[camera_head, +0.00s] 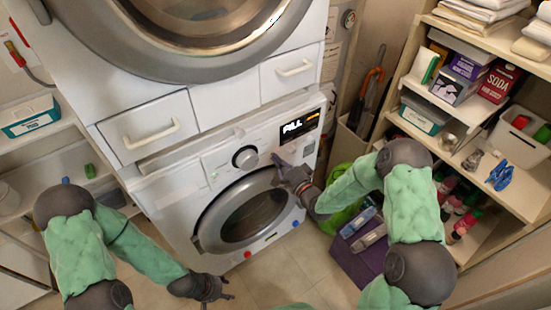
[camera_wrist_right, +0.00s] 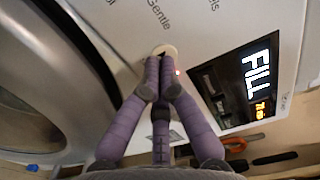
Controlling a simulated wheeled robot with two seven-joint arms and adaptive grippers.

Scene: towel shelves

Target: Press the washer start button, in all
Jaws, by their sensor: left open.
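The white front-loading washer (camera_head: 165,192) stands below a second machine, its round door closed. Its panel has a dark knob (camera_head: 246,157) and a lit display (camera_head: 299,124) reading "FILL", with small orange characters. In the right wrist view a round cream button (camera_wrist_right: 165,50) sits beside the display (camera_wrist_right: 250,82), with a small red light next to it. My right gripper (camera_head: 279,163) is at the panel; in the wrist view its fingertips (camera_wrist_right: 160,66) are together at the button's edge, seemingly touching it, with nothing between them. My left gripper (camera_head: 222,288) is open and empty, low in front of the washer.
The upper machine with drawers (camera_head: 150,126) sits above the washer. Shelves with boxes and bottles (camera_head: 480,105) stand at the right. A purple box (camera_head: 362,262) and green bag are on the floor beside my right arm. Open floor lies in front of the washer.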

